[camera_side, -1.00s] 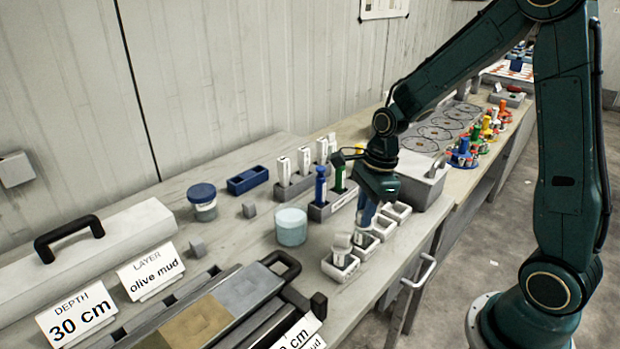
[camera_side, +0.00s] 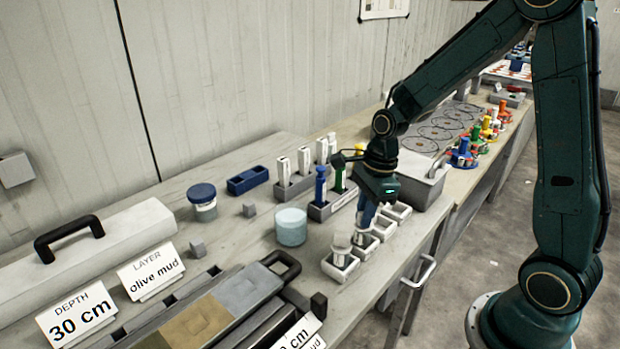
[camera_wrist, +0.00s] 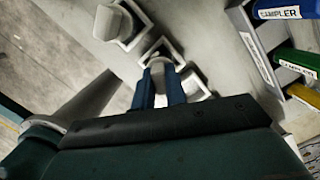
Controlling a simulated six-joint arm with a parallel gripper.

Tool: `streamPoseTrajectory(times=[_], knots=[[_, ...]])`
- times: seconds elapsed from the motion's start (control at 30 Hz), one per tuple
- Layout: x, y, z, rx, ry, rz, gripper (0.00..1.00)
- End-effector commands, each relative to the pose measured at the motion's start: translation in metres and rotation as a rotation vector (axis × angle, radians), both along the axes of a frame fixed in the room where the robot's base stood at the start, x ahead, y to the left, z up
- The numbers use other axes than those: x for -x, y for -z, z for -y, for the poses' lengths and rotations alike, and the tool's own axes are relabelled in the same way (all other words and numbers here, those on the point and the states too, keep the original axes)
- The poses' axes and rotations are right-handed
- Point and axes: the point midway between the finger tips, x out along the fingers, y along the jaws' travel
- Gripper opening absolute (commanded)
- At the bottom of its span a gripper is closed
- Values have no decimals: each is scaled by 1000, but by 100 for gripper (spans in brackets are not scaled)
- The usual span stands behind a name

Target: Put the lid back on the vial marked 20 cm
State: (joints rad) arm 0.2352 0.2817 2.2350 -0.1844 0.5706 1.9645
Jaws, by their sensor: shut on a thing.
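My gripper (camera_side: 368,218) points down over the row of small white square holders on the bench. In the wrist view its two blue fingers (camera_wrist: 161,88) are shut on a small pale piece (camera_wrist: 157,70), seemingly the lid; the fingers hide much of it. It is close over one square holder (camera_wrist: 163,47), and I cannot tell whether it touches a vial there. A pale vial (camera_side: 340,245) stands in the nearest holder, left of my gripper; it also shows in the wrist view (camera_wrist: 108,22). No 20 cm mark is readable.
A sampler rack (camera_side: 318,213) with blue and green samplers stands just behind my gripper. A pale blue-white jar (camera_side: 291,227) stands to the left. Farther empty-looking holders (camera_side: 398,211) and a grey box (camera_side: 425,185) are to the right. The bench's front edge is close.

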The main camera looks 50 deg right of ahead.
Motion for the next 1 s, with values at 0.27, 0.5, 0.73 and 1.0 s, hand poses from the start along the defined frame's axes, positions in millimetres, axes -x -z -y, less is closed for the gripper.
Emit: streamPoseTrajectory(times=[0.27, 0.5, 0.73, 1.0], knots=[[0, 0, 0, 0, 0, 0, 0], [0, 0, 0, 0, 0, 0, 17], [0, 0, 0, 0, 0, 0, 39], [0, 0, 0, 0, 0, 0, 60]])
